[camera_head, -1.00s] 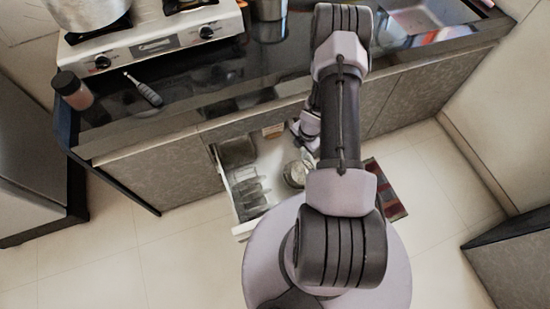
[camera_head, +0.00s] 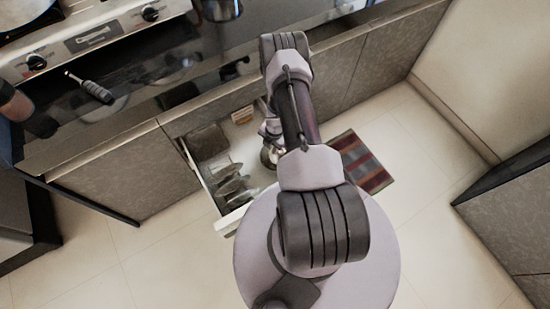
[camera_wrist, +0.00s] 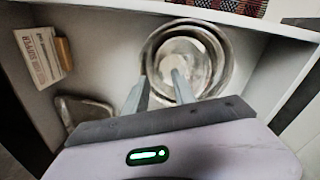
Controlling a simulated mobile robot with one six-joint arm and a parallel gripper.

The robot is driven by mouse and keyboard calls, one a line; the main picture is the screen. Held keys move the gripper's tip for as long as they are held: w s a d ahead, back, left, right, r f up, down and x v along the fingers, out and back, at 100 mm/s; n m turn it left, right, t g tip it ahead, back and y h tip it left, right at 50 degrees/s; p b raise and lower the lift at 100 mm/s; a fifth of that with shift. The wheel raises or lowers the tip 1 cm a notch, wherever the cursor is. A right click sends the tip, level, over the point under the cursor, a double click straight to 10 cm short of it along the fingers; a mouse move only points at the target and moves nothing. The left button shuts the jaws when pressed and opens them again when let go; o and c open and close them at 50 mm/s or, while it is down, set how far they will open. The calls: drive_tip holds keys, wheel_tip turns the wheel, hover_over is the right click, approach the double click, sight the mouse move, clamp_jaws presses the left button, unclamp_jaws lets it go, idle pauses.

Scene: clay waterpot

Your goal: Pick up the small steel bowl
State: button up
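Round steel bowls, seemingly nested, sit in the open drawer. In the wrist view the inner steel bowl (camera_wrist: 198,55) shows inside a wider steel rim (camera_wrist: 228,70). My gripper (camera_wrist: 160,74) is open at their near left side. Its left finger appears just outside the left rim and its right finger overlaps the bowl's inside. I cannot tell whether either finger touches metal.
In the wrist view a printed box (camera_wrist: 38,55) and a metal dish (camera_wrist: 82,110) lie at left. A striped rug (camera_head: 360,162) lies on the floor at right.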

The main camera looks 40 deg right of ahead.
drive_tip(key=shift+r, duration=0.1)
clamp_jaws()
idle(1.3)
